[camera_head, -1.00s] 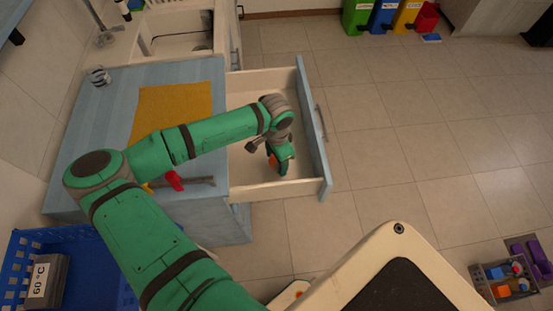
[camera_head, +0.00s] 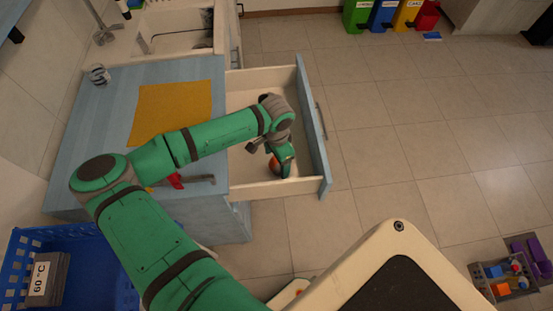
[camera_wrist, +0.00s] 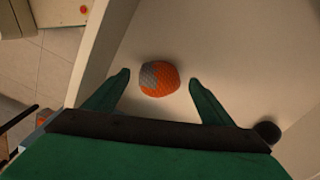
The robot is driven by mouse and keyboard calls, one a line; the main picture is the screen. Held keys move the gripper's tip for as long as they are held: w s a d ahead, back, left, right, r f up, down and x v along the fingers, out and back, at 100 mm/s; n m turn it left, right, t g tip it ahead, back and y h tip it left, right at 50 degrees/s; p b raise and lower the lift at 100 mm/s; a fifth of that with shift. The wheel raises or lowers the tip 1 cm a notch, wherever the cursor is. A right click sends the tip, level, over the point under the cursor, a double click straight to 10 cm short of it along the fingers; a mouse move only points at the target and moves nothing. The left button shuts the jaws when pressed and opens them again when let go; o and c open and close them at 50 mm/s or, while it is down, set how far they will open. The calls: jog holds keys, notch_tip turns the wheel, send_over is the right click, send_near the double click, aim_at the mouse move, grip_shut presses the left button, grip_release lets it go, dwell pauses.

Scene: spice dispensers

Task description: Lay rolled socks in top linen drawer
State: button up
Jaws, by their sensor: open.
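The rolled socks (camera_wrist: 158,78) are an orange and grey ball lying on the floor of the open top drawer (camera_head: 262,83). In the head view the orange of the socks (camera_head: 274,164) shows beside my gripper (camera_head: 279,167), partly hidden by it. In the wrist view my gripper (camera_wrist: 158,92) is open, with one green finger on each side of the socks and a gap on both sides. The drawer floor also shows in the wrist view (camera_wrist: 210,35). Nothing is held.
The blue counter (camera_head: 95,120) carries a mustard cloth (camera_head: 172,108), a striped roll (camera_head: 99,75) and a red item (camera_head: 175,181) near its front. A blue crate (camera_head: 105,270) holds a grey stack marked 60 °C. Coloured bins (camera_head: 382,17) stand at the back. Open tiled floor lies right of the drawer.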

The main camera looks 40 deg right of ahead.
aim_at(276, 163)
notch_tip(276, 163, up, 13)
dwell(0.6)
dwell(0.5)
